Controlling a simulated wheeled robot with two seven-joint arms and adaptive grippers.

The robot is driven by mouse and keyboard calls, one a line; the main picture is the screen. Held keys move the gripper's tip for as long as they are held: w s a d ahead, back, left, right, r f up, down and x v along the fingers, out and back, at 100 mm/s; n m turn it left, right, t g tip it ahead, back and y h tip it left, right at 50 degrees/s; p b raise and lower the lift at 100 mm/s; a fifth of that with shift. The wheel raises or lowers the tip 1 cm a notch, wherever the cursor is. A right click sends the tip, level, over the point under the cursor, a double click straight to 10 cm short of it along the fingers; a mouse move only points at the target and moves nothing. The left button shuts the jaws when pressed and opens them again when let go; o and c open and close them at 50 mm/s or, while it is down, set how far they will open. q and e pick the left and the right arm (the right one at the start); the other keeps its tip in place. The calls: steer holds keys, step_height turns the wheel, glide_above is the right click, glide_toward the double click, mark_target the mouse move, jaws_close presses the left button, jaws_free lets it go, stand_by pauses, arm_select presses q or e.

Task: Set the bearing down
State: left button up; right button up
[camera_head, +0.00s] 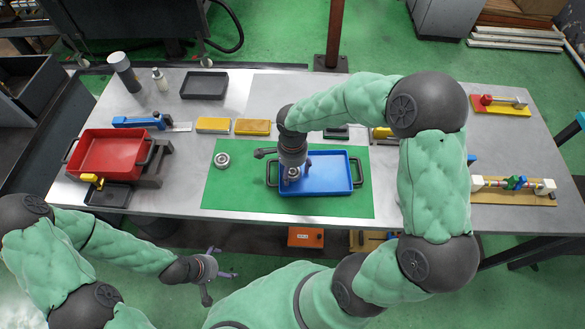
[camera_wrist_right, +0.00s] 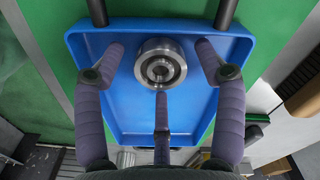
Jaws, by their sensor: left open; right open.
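A round metal bearing (camera_head: 292,173) is at the left part of the blue tray (camera_head: 330,178), beneath my right gripper (camera_head: 291,168). In the right wrist view the bearing (camera_wrist_right: 160,62) lies between the three spread purple fingers, near the tray's handle-side wall. The fingers stand apart from it, so my right gripper is open. Whether the bearing rests fully on the tray floor cannot be told. A second bearing (camera_head: 222,160) lies on the green mat (camera_head: 232,192), left of the tray. My left gripper (camera_head: 222,276) is open and empty, in front of the table.
A red tray (camera_head: 110,157) stands at the left, with a small black tray (camera_head: 108,196) in front. Yellow blocks (camera_head: 253,127) and a black tray (camera_head: 204,85) are further back. A bench with coloured parts (camera_head: 515,187) sits at the right. The mat's front left is clear.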

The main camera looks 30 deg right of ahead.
mark_target(293, 171)
step_height(293, 171, up, 12)
steer(key=p, duration=0.2)
steer(key=shift+r+p, duration=0.1)
steer(key=shift+p, duration=0.25)
